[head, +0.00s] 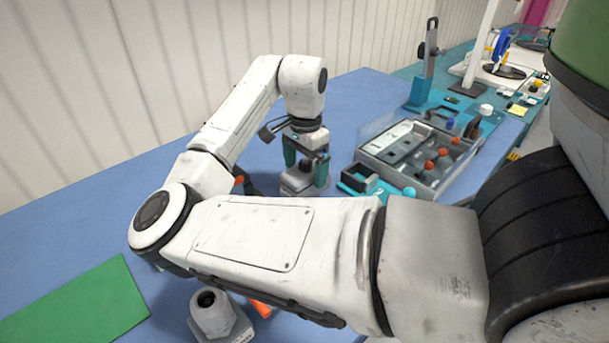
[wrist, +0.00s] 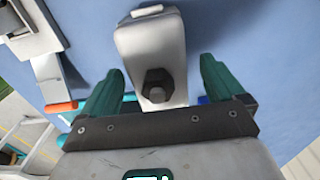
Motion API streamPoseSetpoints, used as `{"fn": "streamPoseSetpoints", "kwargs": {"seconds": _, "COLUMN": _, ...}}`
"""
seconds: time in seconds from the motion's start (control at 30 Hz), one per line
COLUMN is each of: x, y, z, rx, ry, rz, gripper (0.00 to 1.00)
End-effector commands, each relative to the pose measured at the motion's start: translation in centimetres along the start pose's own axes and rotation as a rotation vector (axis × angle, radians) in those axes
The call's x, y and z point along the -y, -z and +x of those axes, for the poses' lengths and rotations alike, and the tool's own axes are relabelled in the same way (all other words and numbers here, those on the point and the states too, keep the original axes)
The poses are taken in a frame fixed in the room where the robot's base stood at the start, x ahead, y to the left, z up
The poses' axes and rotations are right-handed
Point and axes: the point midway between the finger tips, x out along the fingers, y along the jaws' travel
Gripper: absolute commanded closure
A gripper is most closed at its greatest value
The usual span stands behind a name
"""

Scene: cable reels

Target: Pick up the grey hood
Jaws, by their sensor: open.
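The grey hood (head: 296,181) stands on the blue table beneath my gripper (head: 306,176), partly hidden by the fingers. My gripper (wrist: 160,68) is open, with one teal finger on each side of the hood. In the wrist view a gap shows between each finger and the hood. I cannot tell the exact height of the fingertips over the table.
A grey tray (head: 425,186) with several orange-topped parts stands right of the hood. A teal-handled item (head: 358,180) lies between them. A grey fitting (head: 212,313) and a green mat (head: 80,303) are at the front left. My arm hides part of the table.

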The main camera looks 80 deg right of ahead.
Motion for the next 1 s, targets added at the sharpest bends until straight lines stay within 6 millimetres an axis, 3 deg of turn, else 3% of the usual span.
{"fn": "streamPoseSetpoints", "kwargs": {"seconds": 0.23, "x": -0.1, "y": -0.1, "z": 3.4, "rx": 0.002, "ry": -0.002, "rz": -0.001, "gripper": 0.04}}
{"fn": "streamPoseSetpoints", "kwargs": {"seconds": 0.57, "x": -0.1, "y": -0.1, "z": 4.1, "rx": 0.0, "ry": 0.0, "rz": 0.0, "gripper": 0.04}}
{"fn": "streamPoseSetpoints", "kwargs": {"seconds": 1.0, "x": -0.1, "y": -0.1, "z": 4.0, "rx": 0.0, "ry": 0.0, "rz": 0.0, "gripper": 0.46}}
